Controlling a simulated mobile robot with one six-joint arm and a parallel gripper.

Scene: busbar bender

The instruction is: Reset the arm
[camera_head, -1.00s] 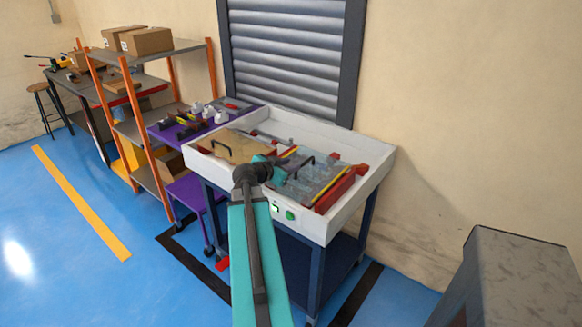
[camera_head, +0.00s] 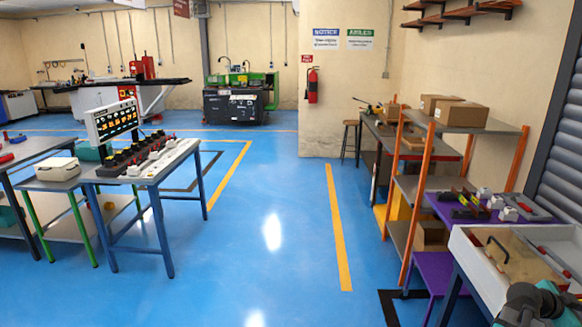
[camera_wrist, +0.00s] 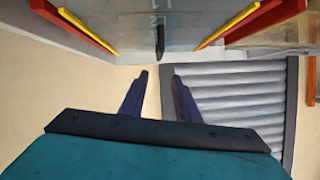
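My gripper (camera_wrist: 161,76) shows in the wrist view with its two dark fingers apart and nothing between them. Beyond the fingertips is the busbar bender's clear cover (camera_wrist: 135,22), with a dark handle (camera_wrist: 160,40) seen edge-on and red and yellow strips at both sides. A visible gap lies between fingertips and handle in the picture. In the head view, part of my teal and dark arm (camera_head: 537,303) shows at the lower right corner. The gripper itself is not clear there. The white-walled bender bench (camera_head: 475,262) is cut off by the right edge.
A purple table (camera_head: 440,207) and an orange-post shelf (camera_head: 405,190) with boxes stand left of the bender bench. A control table (camera_head: 150,175) stands at the left. The blue floor (camera_head: 270,240) between is clear. A grey shutter (camera_wrist: 240,100) shows in the wrist view.

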